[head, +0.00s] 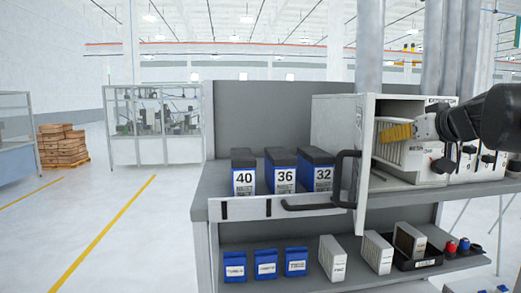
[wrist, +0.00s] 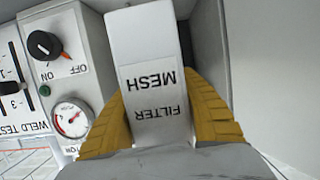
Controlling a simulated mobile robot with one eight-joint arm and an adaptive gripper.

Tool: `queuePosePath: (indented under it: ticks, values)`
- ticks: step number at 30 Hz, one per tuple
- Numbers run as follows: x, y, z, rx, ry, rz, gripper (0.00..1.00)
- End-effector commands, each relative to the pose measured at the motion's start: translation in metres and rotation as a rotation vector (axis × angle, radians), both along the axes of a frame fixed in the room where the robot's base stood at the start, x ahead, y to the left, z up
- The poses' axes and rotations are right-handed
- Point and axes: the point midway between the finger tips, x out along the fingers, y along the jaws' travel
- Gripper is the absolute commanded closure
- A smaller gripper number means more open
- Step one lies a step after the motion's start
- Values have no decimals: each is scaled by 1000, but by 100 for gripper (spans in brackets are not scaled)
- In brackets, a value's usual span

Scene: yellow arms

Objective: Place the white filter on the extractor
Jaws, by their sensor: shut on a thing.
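The white filter (wrist: 150,45), labelled "FILTER MESH", is between the two yellow fingers of my gripper (wrist: 158,112) in the wrist view. My gripper is shut on it. In the head view my gripper (head: 397,132) reaches in from the right at the open front of the extractor (head: 384,106). The filter's pleated white face (head: 404,153) shows below the yellow finger, at the opening. The extractor is a pale box on the bench, with its door open toward me. I cannot tell how deep the filter sits or whether it touches the inner walls.
The open door has a black handle (head: 345,178). Blue boxes marked 40 (head: 243,180), 36 (head: 284,178) and 32 (head: 320,178) stand left on the bench. A knob (wrist: 43,45) and gauge (wrist: 70,120) are beside the filter. The lower shelf (head: 300,282) holds several boxes and a black tray (head: 420,262).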

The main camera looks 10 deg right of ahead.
Motion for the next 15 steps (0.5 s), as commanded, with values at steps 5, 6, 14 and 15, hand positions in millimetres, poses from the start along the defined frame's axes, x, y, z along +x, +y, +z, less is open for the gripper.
queuePosePath:
  ticks: [5, 6, 14, 15]
  values:
    - [54, 2, 3, 0, 0, 2, 92]
    - [65, 3, 3, 0, 0, 3, 92]
    - [121, 4, 2, -1, 0, 0, 92]
    - [123, 5, -3, -1, 0, 0, 92]
